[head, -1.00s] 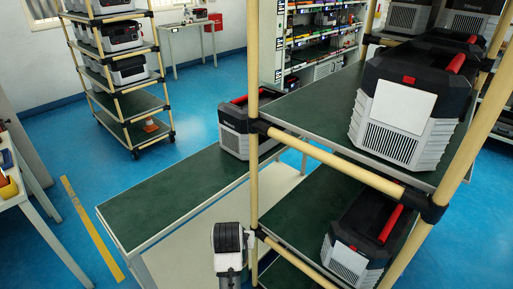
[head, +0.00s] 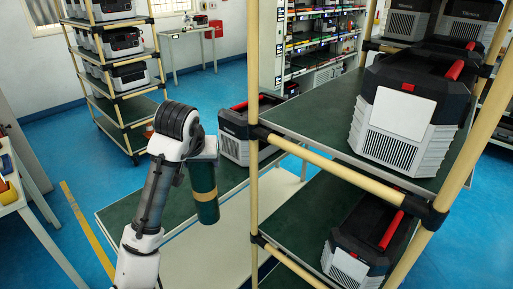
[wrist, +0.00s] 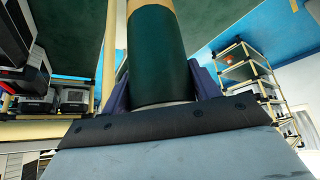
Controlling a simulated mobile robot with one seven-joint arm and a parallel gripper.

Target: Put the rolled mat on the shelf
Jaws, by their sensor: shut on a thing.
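The rolled mat (head: 205,200) is a dark green cylinder with a tan band near its lower end. It hangs nearly upright below my gripper (head: 204,152) in the head view, left of the near rack. In the wrist view the rolled mat (wrist: 157,50) runs away from the camera between the two dark fingers of my gripper (wrist: 160,85), which are shut on it. The near rack's green upper shelf (head: 315,118) and lower shelf (head: 305,205) each have bare room at their left. The mat touches neither shelf in the head view.
A black and white case (head: 402,120) stands on the upper shelf and another (head: 365,245) on the lower. A tan post (head: 254,170) edges the near rack. A green-topped bench (head: 125,218) with a case (head: 235,140) lies behind my arm. A second rack (head: 110,70) stands back left.

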